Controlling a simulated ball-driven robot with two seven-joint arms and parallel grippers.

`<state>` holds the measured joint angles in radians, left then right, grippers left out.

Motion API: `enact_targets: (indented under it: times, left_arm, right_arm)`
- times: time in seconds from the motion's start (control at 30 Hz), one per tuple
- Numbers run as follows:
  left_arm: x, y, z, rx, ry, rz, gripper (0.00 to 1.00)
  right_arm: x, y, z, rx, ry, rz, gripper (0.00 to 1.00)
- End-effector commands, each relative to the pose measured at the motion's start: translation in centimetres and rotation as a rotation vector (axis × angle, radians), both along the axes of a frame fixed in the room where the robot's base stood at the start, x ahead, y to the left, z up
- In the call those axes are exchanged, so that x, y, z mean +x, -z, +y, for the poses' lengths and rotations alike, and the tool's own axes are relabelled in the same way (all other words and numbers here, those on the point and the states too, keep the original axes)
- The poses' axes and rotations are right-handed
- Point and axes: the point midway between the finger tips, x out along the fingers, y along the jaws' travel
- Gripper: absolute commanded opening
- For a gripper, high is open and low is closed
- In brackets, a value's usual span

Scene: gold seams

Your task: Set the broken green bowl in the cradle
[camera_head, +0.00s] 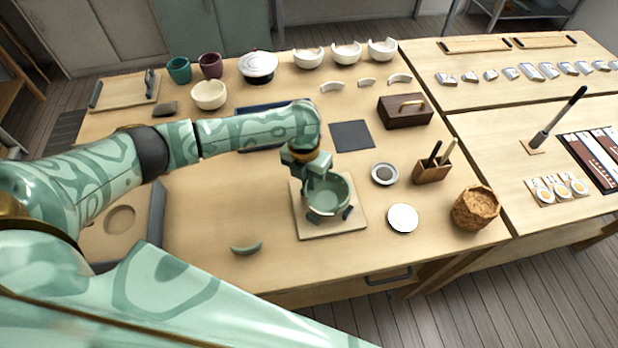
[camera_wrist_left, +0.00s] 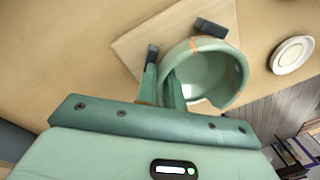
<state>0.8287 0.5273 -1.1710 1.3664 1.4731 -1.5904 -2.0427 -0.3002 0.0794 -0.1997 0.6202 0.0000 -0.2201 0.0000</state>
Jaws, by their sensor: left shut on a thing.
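The broken green bowl (camera_head: 337,204) is at the cradle (camera_head: 356,222), a pale square board with dark pads. In the left wrist view the bowl (camera_wrist_left: 222,66) shows orange-gold seams and a gap in its near rim. My left gripper (camera_head: 316,178) is shut on the bowl's wall, one finger outside and one inside; it also shows in the left wrist view (camera_wrist_left: 162,80). The bowl looks roughly upright over the board (camera_wrist_left: 139,43), among the pads; I cannot tell whether it touches them. A curved green shard (camera_head: 246,248) lies apart on the table. My right gripper is not in view.
A small dark-centred dish (camera_head: 384,174), a white disc (camera_head: 403,218), a tool holder (camera_head: 431,172) and a woven basket (camera_head: 475,208) stand right of the cradle. A wooden box (camera_head: 405,110) and a dark mat (camera_head: 351,136) lie behind. Table around the shard is clear.

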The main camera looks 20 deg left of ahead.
Motion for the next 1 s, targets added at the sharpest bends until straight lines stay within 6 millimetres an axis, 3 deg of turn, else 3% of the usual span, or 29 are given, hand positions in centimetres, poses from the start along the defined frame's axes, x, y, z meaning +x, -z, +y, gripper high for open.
enact_targets:
  times: [0.67,0.7,0.77,0.97,1.0]
  left_arm:
    - [0.02,0.36,-0.02,-0.001,0.000,0.000,0.00]
    - [0.02,0.36,-0.02,-0.001,0.000,0.000,0.15]
    - [0.02,0.36,-0.02,-0.001,0.000,0.000,0.32]
    - [0.01,0.37,-0.01,0.000,0.000,0.000,0.35]
    - [-0.02,0.40,0.01,0.000,0.000,0.000,0.41]
  right_arm:
    - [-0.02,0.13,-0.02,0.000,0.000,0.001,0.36]
    - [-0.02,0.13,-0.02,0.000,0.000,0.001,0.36]
    - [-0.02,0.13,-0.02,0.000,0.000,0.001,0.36]
    - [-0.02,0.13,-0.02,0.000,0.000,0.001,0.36]
    - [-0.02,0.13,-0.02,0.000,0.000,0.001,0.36]
